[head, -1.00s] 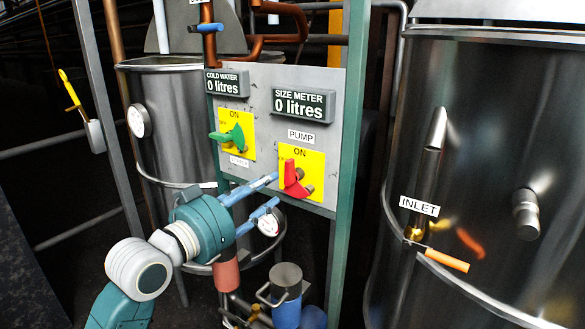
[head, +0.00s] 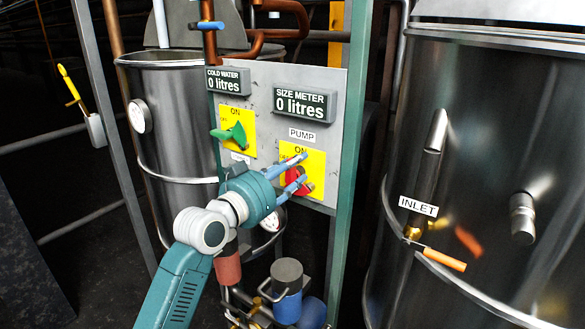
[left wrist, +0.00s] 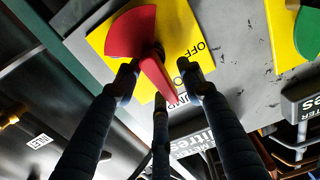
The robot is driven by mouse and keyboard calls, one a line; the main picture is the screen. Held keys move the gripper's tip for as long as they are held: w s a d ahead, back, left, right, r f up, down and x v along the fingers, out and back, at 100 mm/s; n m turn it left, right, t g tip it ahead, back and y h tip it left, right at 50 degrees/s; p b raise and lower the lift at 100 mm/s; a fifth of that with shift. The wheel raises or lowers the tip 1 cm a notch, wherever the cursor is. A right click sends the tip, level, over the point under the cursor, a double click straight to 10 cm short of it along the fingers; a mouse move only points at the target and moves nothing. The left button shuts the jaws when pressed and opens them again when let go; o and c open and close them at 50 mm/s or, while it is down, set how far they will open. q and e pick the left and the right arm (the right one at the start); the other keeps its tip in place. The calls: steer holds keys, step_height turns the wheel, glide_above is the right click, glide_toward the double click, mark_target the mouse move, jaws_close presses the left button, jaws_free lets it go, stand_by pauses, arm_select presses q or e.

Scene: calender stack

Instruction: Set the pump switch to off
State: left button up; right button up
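The red pump switch (head: 292,186) sits on a yellow plate (head: 316,158) under the PUMP label, on a grey panel. My left gripper (head: 304,169) is in front of it and hides part of it. In the left wrist view, the red switch (left wrist: 130,34) has a wide fan-shaped end and a narrow handle pointing toward the ON and PUMP lettering. The word OFF shows to the side. The left gripper's fingers (left wrist: 157,76) are spread on either side of the narrow handle, with gaps visible; I cannot tell whether any finger touches it. My right gripper is not in view.
A green switch (head: 232,136) on its own yellow plate is left of the pump switch. Above are the cold water display (head: 227,81) and size meter display (head: 304,103). A teal post (head: 349,230) borders the panel's right side. A large steel tank (head: 470,150) stands at right.

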arm_select(q)
steer(key=shift+c, duration=0.5)
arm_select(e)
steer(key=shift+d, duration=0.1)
arm_select(q)
steer(key=c, duration=0.9)
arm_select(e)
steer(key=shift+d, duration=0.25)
